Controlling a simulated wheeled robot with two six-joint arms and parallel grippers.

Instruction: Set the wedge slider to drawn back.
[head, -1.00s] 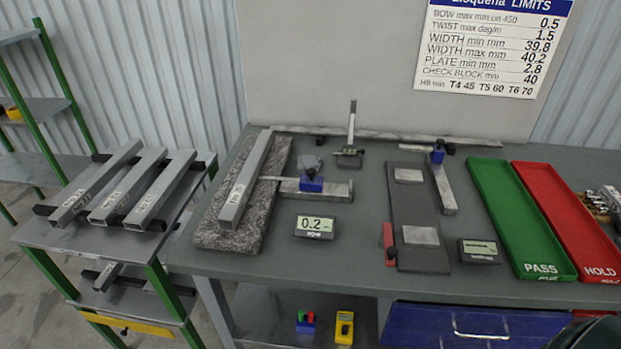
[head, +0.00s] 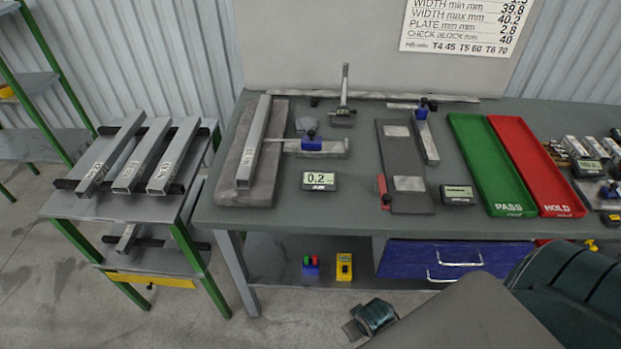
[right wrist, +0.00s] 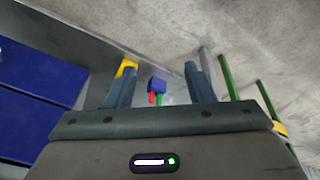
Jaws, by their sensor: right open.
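Two blue slider blocks show in the head view. One blue slider (head: 311,142) sits on a short grey bar beside the granite plate, with a thin rod reaching left to the square tube. The other blue slider (head: 422,112) is at the far end of a grey bar (head: 428,140) along the dark plate (head: 397,160). I cannot tell for certain which is the wedge slider. My right gripper (right wrist: 158,68) is open and empty, low in front of the table and well away from both sliders. It also shows in the head view (head: 350,328). My left gripper is out of view.
A square tube (head: 254,140) lies on the granite plate (head: 236,190). A display reading 0.2 (head: 319,181), a second display (head: 457,195), a green PASS tray (head: 490,160) and a red HOLD tray (head: 535,160) stand on the table. A tube rack (head: 120,207) is left.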

